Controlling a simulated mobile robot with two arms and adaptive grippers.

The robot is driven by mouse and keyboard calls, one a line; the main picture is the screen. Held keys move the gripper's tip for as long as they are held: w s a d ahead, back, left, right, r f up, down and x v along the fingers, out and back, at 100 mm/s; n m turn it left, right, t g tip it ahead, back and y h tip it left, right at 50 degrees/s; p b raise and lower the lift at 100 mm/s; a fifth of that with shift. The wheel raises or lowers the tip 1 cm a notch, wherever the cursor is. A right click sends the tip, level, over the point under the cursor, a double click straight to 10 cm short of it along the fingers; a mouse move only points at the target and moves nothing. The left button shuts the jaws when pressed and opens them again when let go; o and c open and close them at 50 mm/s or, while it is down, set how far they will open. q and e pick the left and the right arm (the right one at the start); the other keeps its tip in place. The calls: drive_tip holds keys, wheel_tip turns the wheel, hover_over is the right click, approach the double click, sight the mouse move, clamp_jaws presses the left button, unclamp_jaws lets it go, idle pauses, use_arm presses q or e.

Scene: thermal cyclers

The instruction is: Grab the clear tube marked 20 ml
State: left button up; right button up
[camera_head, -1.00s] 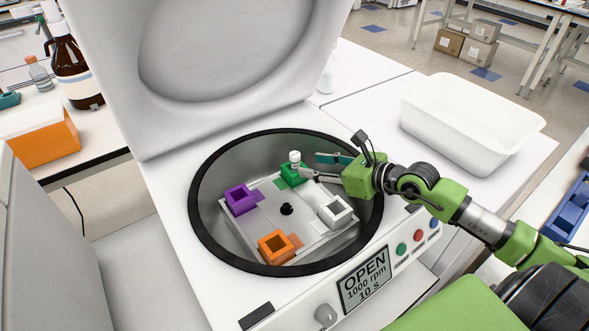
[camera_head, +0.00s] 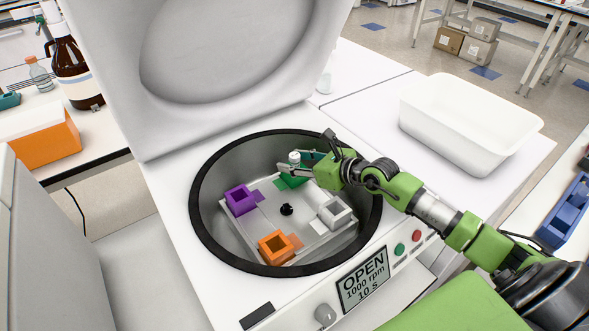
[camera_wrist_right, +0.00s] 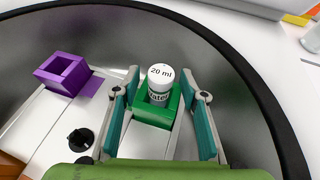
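The tube (camera_wrist_right: 160,85) has a white cap marked "20 ml" and a label with partly readable text. It stands upright in the green holder (camera_wrist_right: 152,112) inside the open centrifuge. In the head view the tube (camera_head: 294,158) shows small at the back of the rotor. My right gripper (camera_wrist_right: 165,82) is open, with one teal-padded finger on each side of the tube and visible gaps to it. In the head view my right gripper (camera_head: 292,164) reaches the tube from the right. My left gripper is not in view.
The rotor also carries a purple holder (camera_head: 240,200), an orange holder (camera_head: 276,246) and a white holder (camera_head: 335,211), all seemingly empty. The centrifuge's dark rim (camera_head: 197,225) surrounds them, and its raised lid (camera_head: 220,50) stands behind. A white bin (camera_head: 470,128) sits to the right.

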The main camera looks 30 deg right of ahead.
drive_tip(key=c, duration=1.1)
drive_tip(key=shift+r, duration=0.1)
